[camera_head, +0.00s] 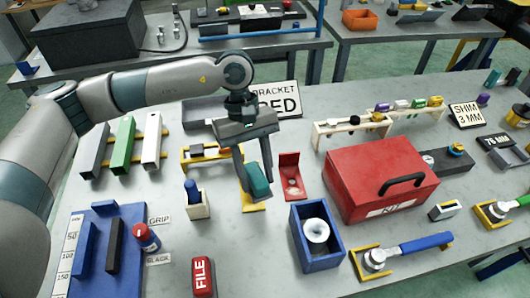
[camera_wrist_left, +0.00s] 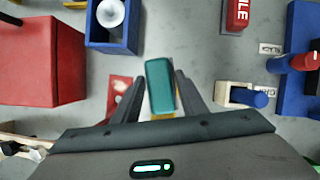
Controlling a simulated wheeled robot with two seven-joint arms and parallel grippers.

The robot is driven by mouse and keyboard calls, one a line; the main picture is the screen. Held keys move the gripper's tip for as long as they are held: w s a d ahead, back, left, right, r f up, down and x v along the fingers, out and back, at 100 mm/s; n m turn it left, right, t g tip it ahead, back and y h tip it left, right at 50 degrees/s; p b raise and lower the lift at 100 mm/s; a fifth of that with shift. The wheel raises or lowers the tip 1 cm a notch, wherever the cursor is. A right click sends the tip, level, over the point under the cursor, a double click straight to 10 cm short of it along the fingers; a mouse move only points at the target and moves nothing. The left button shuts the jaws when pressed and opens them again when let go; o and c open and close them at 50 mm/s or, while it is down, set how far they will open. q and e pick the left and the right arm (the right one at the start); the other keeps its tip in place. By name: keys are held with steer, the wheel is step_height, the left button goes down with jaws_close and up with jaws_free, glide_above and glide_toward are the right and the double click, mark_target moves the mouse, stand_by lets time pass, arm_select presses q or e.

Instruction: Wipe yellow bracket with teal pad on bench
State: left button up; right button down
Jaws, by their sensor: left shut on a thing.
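The teal pad (camera_head: 259,181) is between the fingers of my left gripper (camera_head: 256,190), which is shut on it. In the left wrist view the pad (camera_wrist_left: 160,85) sits slightly tilted between the dark fingers. A yellow bracket (camera_head: 253,207) lies on the bench under the gripper, mostly hidden by the fingers and pad. A strip of the yellow bracket (camera_wrist_left: 163,117) shows beneath the pad in the left wrist view. I cannot tell whether the pad touches the bracket. My right gripper is not in view.
A red bracket (camera_head: 291,177) stands close right of the gripper. A blue box (camera_head: 316,258) with a white funnel-like piece and a red kit box (camera_head: 370,165) are farther right. A wooden holder (camera_head: 198,207) with a blue piece stands at left. Bare bench lies in front.

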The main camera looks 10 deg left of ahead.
mark_target(247, 205)
arm_select(q)
steer(key=shift+w+d+r, duration=0.1)
steer(key=shift+w+d, duration=0.2)
steer(key=shift+w+d+n, duration=0.1)
steer(key=shift+n, duration=0.2)
steer(key=shift+r, duration=0.1)
steer(key=shift+f, duration=1.3)
step_height(247, 205, down, 2)
steer(key=shift+f, duration=0.75)
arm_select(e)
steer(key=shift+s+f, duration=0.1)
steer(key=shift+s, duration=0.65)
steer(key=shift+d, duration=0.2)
